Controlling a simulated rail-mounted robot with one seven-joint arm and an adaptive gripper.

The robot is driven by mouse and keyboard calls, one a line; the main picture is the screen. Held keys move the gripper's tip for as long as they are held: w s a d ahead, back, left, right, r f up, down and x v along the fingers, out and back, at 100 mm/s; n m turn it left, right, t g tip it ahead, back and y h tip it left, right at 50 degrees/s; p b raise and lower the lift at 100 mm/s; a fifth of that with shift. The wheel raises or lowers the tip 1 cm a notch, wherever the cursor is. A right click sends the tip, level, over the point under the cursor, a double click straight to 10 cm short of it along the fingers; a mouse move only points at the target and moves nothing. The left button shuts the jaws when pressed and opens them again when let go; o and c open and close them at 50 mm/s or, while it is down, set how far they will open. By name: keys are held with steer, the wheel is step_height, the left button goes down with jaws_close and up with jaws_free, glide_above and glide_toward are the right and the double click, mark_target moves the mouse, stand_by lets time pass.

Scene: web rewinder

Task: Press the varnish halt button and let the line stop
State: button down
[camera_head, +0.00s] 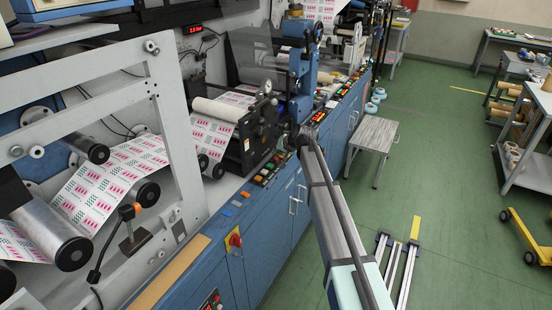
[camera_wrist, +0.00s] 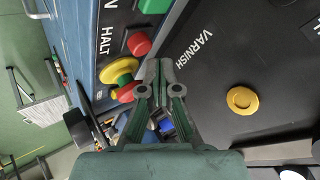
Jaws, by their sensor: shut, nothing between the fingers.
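In the wrist view a red button (camera_wrist: 139,44) sits on a dark panel strip beside the white HALT label (camera_wrist: 105,40). A green button (camera_wrist: 155,5) lies above it in the picture. The white VARNISH label (camera_wrist: 195,45) is on the black panel to the right. My gripper (camera_wrist: 160,68) is shut and empty, its fingertips just below and right of the red button in the picture. I cannot tell whether they touch it. In the head view my gripper (camera_head: 298,138) is at the machine's front edge, and its tips are hard to make out.
A red mushroom button on a yellow base (camera_wrist: 122,76) lies close to the fingers' left. A yellow round cap (camera_wrist: 242,101) is on the black panel. In the head view, printed web (camera_head: 105,180) runs over rollers at left. A small table (camera_head: 372,136) stands right of my arm.

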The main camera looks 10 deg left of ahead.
mark_target(277, 159)
stand_by(0.3)
steer(key=shift+r+p, duration=0.85)
steer(key=shift+r, duration=1.75)
steer(key=shift+f, duration=0.1)
